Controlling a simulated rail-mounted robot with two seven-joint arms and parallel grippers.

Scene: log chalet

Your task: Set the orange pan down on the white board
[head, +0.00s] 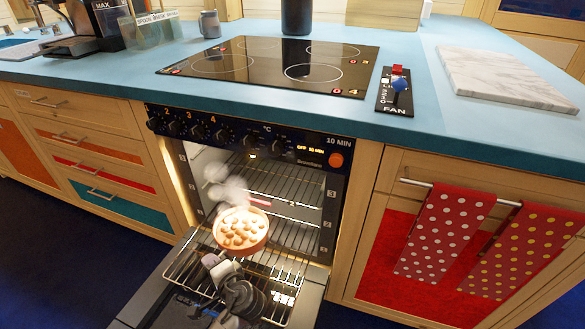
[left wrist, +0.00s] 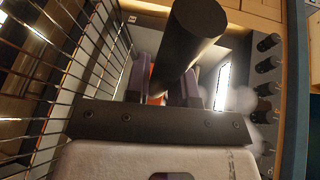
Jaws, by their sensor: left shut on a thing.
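The orange pan (head: 240,250), filled with small round pale-brown pieces, is over the pulled-out oven rack at the oven mouth, with white steam above it. I cannot tell whether it touches the rack. My left gripper (head: 218,263) is just below and left of the pan in the head view. In the left wrist view its purple fingers (left wrist: 168,85) are shut on a thick dark cylinder, which looks like the pan's handle (left wrist: 190,45). The white board (head: 512,78), pale marble, lies empty on the blue counter at the right. My right gripper is not in view.
The oven door (head: 150,290) hangs open below the rack (head: 185,262). A black hob (head: 270,65) and a fan switch panel (head: 395,92) lie left of the board. Dotted red towels (head: 445,230) hang on a rail at right. A grey mug (head: 210,24) stands behind the hob.

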